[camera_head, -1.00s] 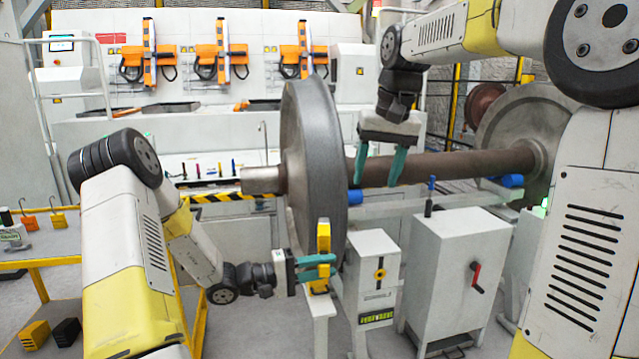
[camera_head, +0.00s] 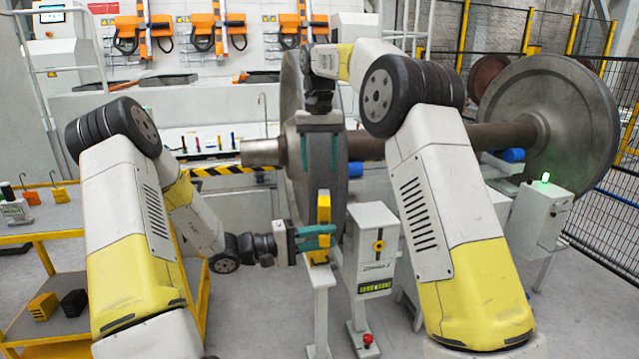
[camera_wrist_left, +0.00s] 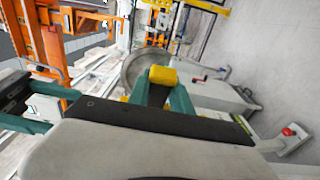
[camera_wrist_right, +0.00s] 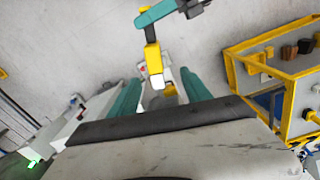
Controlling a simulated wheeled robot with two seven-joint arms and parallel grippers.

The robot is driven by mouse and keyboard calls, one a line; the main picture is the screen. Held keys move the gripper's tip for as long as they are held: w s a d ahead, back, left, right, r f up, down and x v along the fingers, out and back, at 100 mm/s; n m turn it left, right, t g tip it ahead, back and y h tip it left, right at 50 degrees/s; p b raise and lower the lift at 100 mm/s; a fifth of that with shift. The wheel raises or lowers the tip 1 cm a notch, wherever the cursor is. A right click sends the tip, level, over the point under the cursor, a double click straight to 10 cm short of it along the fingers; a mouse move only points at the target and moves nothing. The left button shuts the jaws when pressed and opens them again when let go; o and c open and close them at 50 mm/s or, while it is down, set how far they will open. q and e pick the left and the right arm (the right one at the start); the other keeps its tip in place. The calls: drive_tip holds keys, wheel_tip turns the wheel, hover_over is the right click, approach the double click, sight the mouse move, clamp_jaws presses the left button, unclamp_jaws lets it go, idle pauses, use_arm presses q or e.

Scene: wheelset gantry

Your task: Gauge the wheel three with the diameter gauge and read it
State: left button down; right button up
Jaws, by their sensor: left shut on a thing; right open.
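The near wheel (camera_head: 298,190) of a grey wheelset stands upright at the middle of the head view; no number is readable on it. My left gripper (camera_head: 322,237) is shut on an upright yellow piece, apparently the diameter gauge (camera_head: 323,212), at the wheel's lower front edge above a white post. The yellow piece also shows between the fingers in the left wrist view (camera_wrist_left: 163,75). My right gripper (camera_head: 320,160) is open and empty, fingers down, in front of the wheel's upper part in the head view. Its wrist view looks down on the yellow piece (camera_wrist_right: 153,60). No reading is visible.
A white box on a stand (camera_head: 375,245) is right of the post. The axle (camera_head: 470,138) runs right to the far wheel (camera_head: 560,125). A yellow-framed cart (camera_head: 40,236) stands at left. Orange devices (camera_head: 215,30) hang on the back wall. A green-lit box (camera_head: 540,215) stands at right.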

sight(319, 199)
wheel_tip(319, 199, down, 10)
drive_tip(key=shift+r, duration=0.1)
idle(0.4)
drive_tip(key=shift+s+a, duration=0.1)
clamp_jaws()
use_arm(q)
drive_tip(key=c, duration=1.2)
unclamp_jaws()
drive_tip(key=shift+d, duration=0.1)
drive_tip(key=shift+o, duration=0.6)
